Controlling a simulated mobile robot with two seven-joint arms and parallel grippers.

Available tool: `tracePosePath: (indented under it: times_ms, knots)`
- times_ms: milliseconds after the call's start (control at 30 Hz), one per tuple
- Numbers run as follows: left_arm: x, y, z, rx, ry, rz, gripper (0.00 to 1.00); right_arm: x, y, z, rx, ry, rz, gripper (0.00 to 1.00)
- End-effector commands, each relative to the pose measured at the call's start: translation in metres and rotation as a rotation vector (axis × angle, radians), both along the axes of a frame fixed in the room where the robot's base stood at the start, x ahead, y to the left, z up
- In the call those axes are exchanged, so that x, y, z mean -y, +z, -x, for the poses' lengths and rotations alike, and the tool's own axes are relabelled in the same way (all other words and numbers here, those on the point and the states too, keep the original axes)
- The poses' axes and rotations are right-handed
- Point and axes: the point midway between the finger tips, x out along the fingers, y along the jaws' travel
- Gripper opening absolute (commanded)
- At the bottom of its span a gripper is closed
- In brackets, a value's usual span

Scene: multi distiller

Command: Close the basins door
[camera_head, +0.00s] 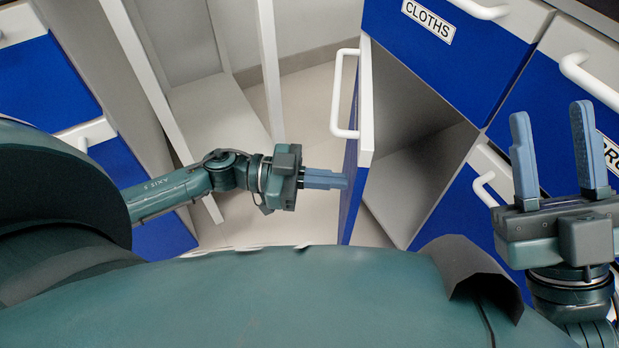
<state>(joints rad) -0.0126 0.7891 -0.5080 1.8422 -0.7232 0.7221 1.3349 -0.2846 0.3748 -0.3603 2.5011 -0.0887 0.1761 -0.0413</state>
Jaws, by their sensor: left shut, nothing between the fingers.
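A blue door with a white edge and white handle (352,208) stands swung open in the middle of the head view, seen nearly edge-on. I see no label on it, so I cannot tell by text that it is the basins door. Behind it the grey cabinet interior (408,150) is open and looks empty. My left gripper (346,180) is shut and empty, its fingertips at the outer, handle side of the door below the handle; I cannot tell whether they touch it. My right gripper (549,145) is open and empty, fingers pointing up at the right, in front of other blue fronts.
A blue drawer labelled CLOTHS (450,55) is above the open compartment. More blue fronts with white handles (590,80) lie to the right. A white open shelf frame (275,90) and blue drawers (40,85) stand on the left. Pale floor lies between.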

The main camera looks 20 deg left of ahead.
Motion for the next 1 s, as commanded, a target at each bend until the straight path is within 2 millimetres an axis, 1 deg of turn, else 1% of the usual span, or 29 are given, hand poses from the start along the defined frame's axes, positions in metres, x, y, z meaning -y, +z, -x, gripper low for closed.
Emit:
tracePosePath:
  times_ms: [100, 433, 600, 633, 700, 767, 867, 1000]
  knots:
    - [0.005, 0.000, -0.001, 0.000, -0.001, 0.001, 0.00, 0.000, 0.002, 0.001, 0.017, 0.000, 0.003, 0.36]
    - [0.005, 0.001, -0.001, -0.001, 0.001, 0.001, 0.00, 0.000, 0.003, 0.001, 0.018, 0.000, 0.003, 0.36]
    - [0.011, 0.003, -0.002, -0.002, 0.021, 0.003, 0.00, 0.000, 0.009, -0.001, 0.003, 0.002, 0.000, 0.36]
    - [0.013, 0.004, -0.003, -0.003, 0.028, 0.003, 0.00, 0.000, 0.004, -0.001, -0.031, 0.001, -0.005, 0.36]
    - [0.021, 0.005, -0.004, -0.003, 0.051, 0.004, 0.00, -0.001, -0.012, -0.004, -0.136, -0.002, -0.016, 0.36]
    - [0.028, 0.007, -0.006, -0.003, 0.078, 0.005, 0.00, -0.002, -0.019, -0.004, -0.208, -0.003, -0.022, 0.36]
    - [0.045, 0.009, -0.010, -0.005, 0.137, 0.007, 0.00, -0.004, -0.035, -0.002, -0.349, -0.005, -0.036, 0.36]
    - [0.074, 0.009, -0.021, -0.007, 0.241, 0.010, 0.00, -0.007, -0.061, 0.008, -0.553, -0.007, -0.053, 0.36]
